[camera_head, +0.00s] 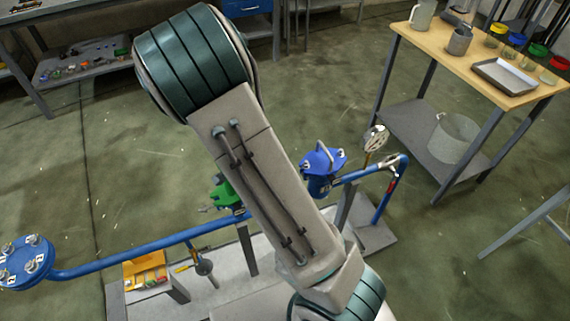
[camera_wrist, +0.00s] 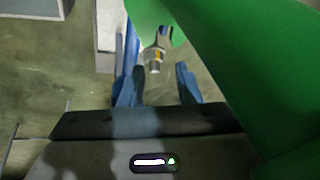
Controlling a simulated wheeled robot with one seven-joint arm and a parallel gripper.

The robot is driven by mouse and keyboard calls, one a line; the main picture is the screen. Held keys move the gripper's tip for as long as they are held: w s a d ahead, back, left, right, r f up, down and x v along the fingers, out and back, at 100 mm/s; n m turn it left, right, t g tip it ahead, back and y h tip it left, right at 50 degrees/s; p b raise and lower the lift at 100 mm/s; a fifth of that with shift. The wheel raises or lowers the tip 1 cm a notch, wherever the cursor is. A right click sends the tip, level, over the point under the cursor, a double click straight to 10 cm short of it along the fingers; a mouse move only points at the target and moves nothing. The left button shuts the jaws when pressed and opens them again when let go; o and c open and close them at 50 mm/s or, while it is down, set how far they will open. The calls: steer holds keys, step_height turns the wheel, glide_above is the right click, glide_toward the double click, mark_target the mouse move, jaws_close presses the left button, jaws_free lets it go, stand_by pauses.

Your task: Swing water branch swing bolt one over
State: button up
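In the wrist view, a small metal swing bolt (camera_wrist: 154,60) with a pale nut-like end shows just beyond my fingertips. A grey forked piece is around its upper part, at the edge of a large green body (camera_wrist: 230,60). My gripper (camera_wrist: 158,72) is open, with its two blue fingers apart and nothing between them. The bolt lies roughly in line with the gap, and I see no contact. In the head view, the green fitting (camera_head: 224,193) on the blue water pipe is partly hidden behind my arm. My gripper is hidden there too.
The blue pipe (camera_head: 140,245) runs left to a bolted flange (camera_head: 25,262). A blue capped housing (camera_head: 322,168) and a gauge (camera_head: 376,138) stand right of my arm. A wooden-topped table (camera_head: 440,60) with vessels is at upper right.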

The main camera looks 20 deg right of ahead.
steer(key=s+d+r, duration=0.6)
steer(key=d+r, duration=0.2)
steer(key=d, duration=0.2)
steer(key=shift+r, duration=0.2)
